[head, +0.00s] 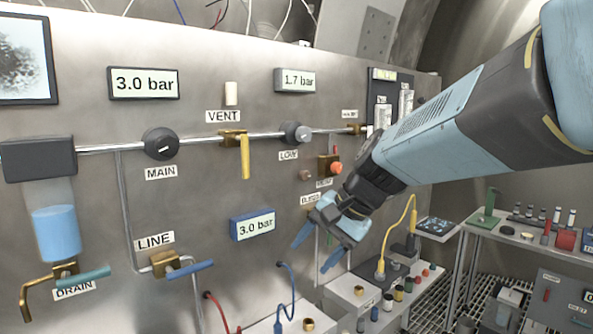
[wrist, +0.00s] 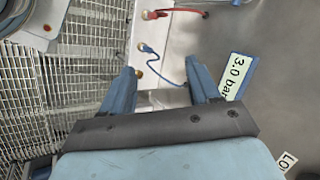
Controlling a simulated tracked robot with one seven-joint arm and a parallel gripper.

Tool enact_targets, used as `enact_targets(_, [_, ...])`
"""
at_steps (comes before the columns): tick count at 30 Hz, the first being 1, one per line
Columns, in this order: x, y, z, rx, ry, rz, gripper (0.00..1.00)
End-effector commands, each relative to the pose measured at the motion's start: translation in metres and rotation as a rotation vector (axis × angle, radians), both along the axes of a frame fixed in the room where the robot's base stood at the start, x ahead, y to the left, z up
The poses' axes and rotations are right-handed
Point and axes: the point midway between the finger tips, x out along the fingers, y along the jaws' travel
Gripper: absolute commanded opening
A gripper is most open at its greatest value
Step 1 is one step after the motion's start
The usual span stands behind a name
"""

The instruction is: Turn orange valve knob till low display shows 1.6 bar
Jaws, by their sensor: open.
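The low display (head: 295,80) reads 1.7 bar, above a grey knob (head: 297,133) labelled LOW. A small orange-red knob (head: 336,168) sits on a brass fitting below and right of the grey knob; its label is too small to read surely. My gripper (head: 313,257) is open and empty, pointing down in front of the panel, below the orange knob in the picture. In the wrist view my gripper's blue fingers (wrist: 163,68) are apart with nothing gripped between them. The orange knob does not show in the wrist view.
The main display (head: 143,83) reads 3.0 bar, as does a blue-framed display (head: 252,226). Brass valves with a yellow VENT lever (head: 245,157) and a blue LINE lever (head: 190,270) project from the panel. Blue and red hoses (head: 292,295) hang below. A cluttered bench (head: 500,236) stands at right.

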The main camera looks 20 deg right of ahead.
Motion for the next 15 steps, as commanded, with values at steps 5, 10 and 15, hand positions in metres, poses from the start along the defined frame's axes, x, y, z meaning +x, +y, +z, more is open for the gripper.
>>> enact_targets(5, [0.045,-0.020,0.014,0.364,0.095,-0.306,0.61])
enact_targets(10, [0.090,-0.060,0.034,0.722,0.144,-0.581,0.61])
enact_targets(15, [0.130,-0.128,0.053,1.084,0.150,-0.830,0.61])
